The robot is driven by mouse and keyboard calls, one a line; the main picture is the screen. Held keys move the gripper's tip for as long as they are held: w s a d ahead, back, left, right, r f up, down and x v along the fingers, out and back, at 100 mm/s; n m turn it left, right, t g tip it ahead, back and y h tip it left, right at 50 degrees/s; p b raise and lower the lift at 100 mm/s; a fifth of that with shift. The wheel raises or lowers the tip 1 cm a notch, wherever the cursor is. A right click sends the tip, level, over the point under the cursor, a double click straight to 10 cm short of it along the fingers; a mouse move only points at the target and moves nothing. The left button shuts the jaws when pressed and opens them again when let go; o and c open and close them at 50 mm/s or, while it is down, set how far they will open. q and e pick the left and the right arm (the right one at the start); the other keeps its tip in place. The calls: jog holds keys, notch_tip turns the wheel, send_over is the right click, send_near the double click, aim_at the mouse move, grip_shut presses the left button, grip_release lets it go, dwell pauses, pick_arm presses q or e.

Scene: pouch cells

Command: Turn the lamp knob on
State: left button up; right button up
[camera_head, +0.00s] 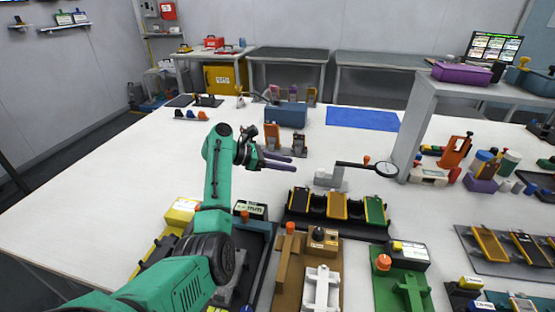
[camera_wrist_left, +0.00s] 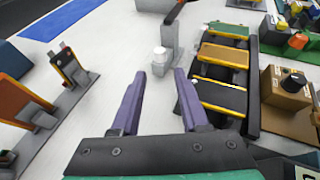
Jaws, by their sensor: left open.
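A magnifier lamp with a grey base (camera_head: 330,178), a dark arm and a round lens head (camera_head: 387,169) stands on the white table. In the left wrist view its grey post (camera_wrist_left: 172,42) rises at top centre, with a small pale round knob (camera_wrist_left: 160,57) beside its near side. Whether the knob is on or off cannot be told. My left gripper (camera_head: 292,161) has purple fingers, is open and empty, and is left of the lamp. In the left wrist view the gripper (camera_wrist_left: 158,74) points at the knob, with the knob between and beyond the fingertips. My right gripper is out of view.
A rack of coloured cells (camera_head: 337,205) lies in front of the lamp. A box with a dark knob (camera_head: 318,240) stands nearer. Upright holders (camera_head: 272,138) and a blue bin (camera_head: 287,115) are behind.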

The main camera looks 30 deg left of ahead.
aim_at(318, 171)
pick_arm(q)
jog(key=v, duration=0.3)
jog(key=o, duration=0.3)
jog(key=s+d+n+t+y+p, duration=0.2)
jog(key=s+d+n+t+y, duration=0.1)
jog(key=d+n, duration=0.1)
jog(key=x, duration=1.4)
jog(key=shift+w+a+f+b, duration=0.1)
jog(key=shift+a+f+b, duration=0.1)
jog(key=shift+b, duration=0.2)
grip_shut()
jog(key=shift+m, duration=0.4)
